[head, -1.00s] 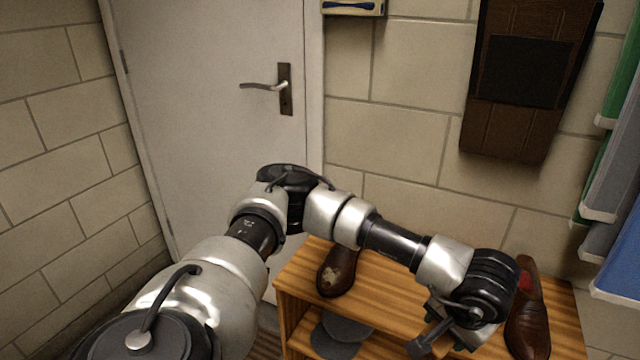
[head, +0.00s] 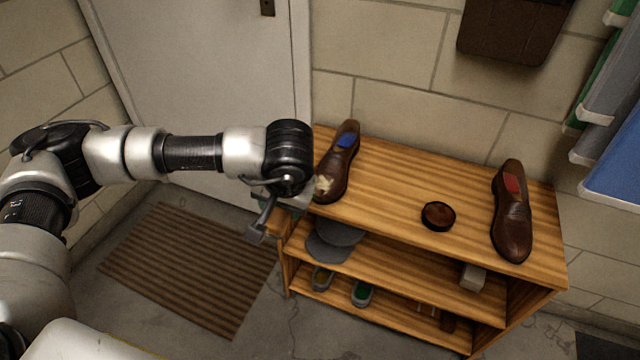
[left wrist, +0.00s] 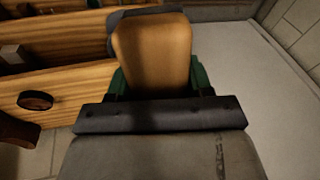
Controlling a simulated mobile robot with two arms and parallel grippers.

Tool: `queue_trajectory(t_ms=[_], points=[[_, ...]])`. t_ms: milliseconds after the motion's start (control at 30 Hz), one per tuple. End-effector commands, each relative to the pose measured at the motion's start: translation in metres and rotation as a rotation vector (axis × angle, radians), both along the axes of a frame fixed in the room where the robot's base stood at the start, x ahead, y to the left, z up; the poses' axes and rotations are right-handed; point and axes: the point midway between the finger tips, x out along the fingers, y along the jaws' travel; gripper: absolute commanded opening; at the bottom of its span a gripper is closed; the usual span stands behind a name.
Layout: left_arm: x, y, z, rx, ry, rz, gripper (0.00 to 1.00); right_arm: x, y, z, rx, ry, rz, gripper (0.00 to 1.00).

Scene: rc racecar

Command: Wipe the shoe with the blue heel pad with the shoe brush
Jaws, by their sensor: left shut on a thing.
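The brown shoe with the blue heel pad (head: 340,165) stands at the left end of the wooden rack's top, with a pale smudge on its toe. My left gripper (head: 283,200) is just left of that toe, at the rack's left edge; contact cannot be told. In the left wrist view, its green fingers are shut on a tan wooden-backed piece, the shoe brush (left wrist: 152,50). The brush's bristles are hidden there, and my wrist hides the brush in the head view. My right gripper is out of view.
The other brown shoe, with a red heel pad (head: 511,215), stands at the rack's right end. A round dark tin (head: 438,215) sits between the shoes. A striped mat (head: 190,265) lies on the floor at left.

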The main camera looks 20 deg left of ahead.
Motion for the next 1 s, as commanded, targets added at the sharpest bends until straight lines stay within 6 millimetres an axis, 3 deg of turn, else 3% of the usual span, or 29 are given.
queue_trajectory(t_ms=[433,567,733,900,1000], points=[[0.007,-0.003,0.001,-0.014,-0.006,-0.005,0.29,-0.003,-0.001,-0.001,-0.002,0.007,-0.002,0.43],[0.035,-0.011,0.004,-0.068,-0.03,-0.03,0.29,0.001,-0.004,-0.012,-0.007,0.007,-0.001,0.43],[0.084,-0.016,0.005,-0.161,-0.071,-0.062,0.29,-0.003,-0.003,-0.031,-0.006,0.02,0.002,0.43],[0.12,-0.006,-0.002,-0.221,-0.095,-0.07,0.29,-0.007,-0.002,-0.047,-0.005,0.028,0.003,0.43],[0.13,0.0,-0.007,-0.239,-0.102,-0.071,0.29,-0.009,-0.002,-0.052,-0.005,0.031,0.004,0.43]])
